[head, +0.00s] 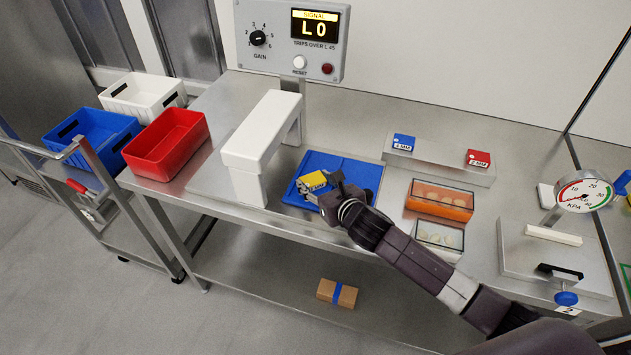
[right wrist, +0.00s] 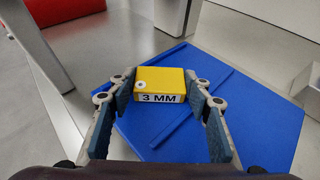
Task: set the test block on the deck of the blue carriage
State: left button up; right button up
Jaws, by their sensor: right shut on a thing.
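The test block is a yellow block (head: 314,180) with a dark-on-white "3 MM" label, which shows clearly in the right wrist view (right wrist: 160,82). My right gripper (head: 317,189) is shut on it, with one finger on each side. The blue carriage (head: 340,162) is a flat blue plate on the bench, just right of the white arch. Its deck fills much of the right wrist view (right wrist: 245,110), under and around the block. I cannot tell whether the block touches the deck or hangs slightly above it. My left gripper is not in view.
The white arch (head: 247,158) stands close left of the carriage. A blue block (head: 404,142) and a red block (head: 478,158) sit on a rack behind right. A red bin (head: 166,145) is at the bench's left end.

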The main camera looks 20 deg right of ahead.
jog(key=o, duration=0.9)
jog(key=shift+f, duration=0.1)
jog(key=b+v, duration=0.1)
jog(key=v, duration=1.1)
jog(key=shift+r, duration=0.25)
